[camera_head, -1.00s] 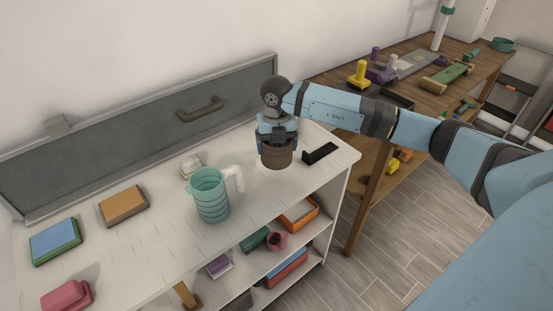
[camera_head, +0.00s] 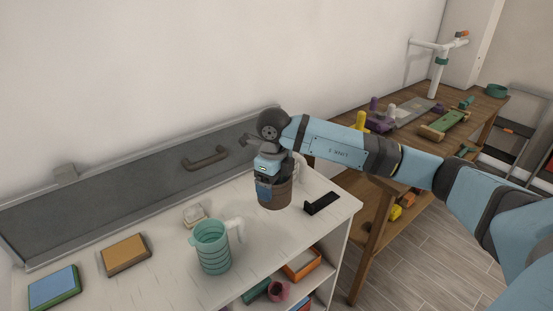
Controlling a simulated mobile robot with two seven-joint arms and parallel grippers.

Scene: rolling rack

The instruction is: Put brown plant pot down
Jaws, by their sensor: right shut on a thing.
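The brown plant pot (camera_head: 274,196) is at the right part of the white shelf unit's top (camera_head: 183,268). It looks upright, and I cannot tell whether its base touches the surface. My right gripper (camera_head: 272,182) comes down on the pot from above and is shut on it, hiding much of its rim and inside. My left gripper is not in view.
A teal measuring jug (camera_head: 212,250) stands left of the pot. A black bracket (camera_head: 322,203) lies close on its right. A small pale item (camera_head: 194,214), an orange-brown box (camera_head: 124,255) and a blue-green box (camera_head: 54,288) lie further left. A wooden workbench (camera_head: 485,108) stands behind.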

